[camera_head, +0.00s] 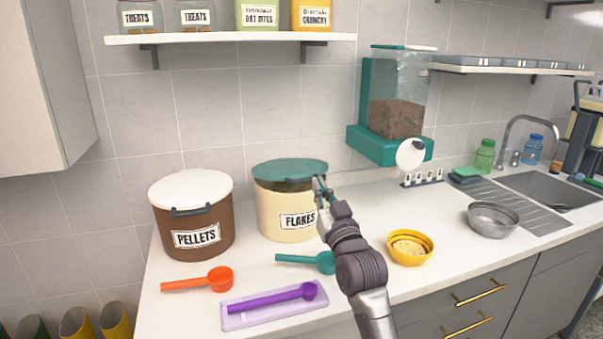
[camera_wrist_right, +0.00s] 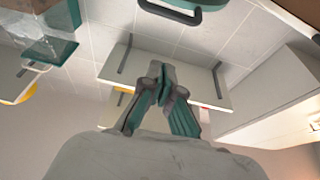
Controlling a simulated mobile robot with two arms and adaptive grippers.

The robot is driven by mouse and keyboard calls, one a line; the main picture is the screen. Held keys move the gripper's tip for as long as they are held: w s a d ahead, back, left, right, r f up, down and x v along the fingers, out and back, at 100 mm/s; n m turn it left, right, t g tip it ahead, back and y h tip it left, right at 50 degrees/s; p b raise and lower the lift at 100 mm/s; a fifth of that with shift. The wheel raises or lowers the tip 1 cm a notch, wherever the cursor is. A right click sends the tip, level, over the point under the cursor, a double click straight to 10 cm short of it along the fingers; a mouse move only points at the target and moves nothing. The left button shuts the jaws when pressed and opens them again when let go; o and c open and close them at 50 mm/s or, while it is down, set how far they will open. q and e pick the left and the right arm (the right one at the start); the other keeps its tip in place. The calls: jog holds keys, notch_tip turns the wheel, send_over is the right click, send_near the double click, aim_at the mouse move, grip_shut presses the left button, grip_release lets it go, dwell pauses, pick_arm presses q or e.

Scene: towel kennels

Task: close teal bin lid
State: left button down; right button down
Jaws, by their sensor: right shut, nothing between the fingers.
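The cream bin labelled FLAKES (camera_head: 272,212) stands on the counter. Its teal lid (camera_head: 290,169) is over the top, with a dark gap showing between lid and rim at the front, so it is not fully down. My right gripper (camera_head: 319,184) is at the lid's front right edge, shut and empty; I cannot tell whether it touches the lid. My left gripper is out of view.
A brown PELLETS bin (camera_head: 193,224) with a white lid stands to the left. A teal scoop (camera_head: 308,261), orange scoop (camera_head: 200,280), purple scoop on a tray (camera_head: 268,306) and yellow bowl (camera_head: 410,248) lie in front. A teal dispenser (camera_head: 385,146) hangs behind right.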

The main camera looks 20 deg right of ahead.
jog(key=r+p+x, duration=0.1)
jog(key=p+x, duration=0.1)
jog(key=x, duration=0.7)
jog(key=f, duration=0.4)
jog(key=shift+s+f, duration=0.25)
jog(key=shift+s, duration=0.05)
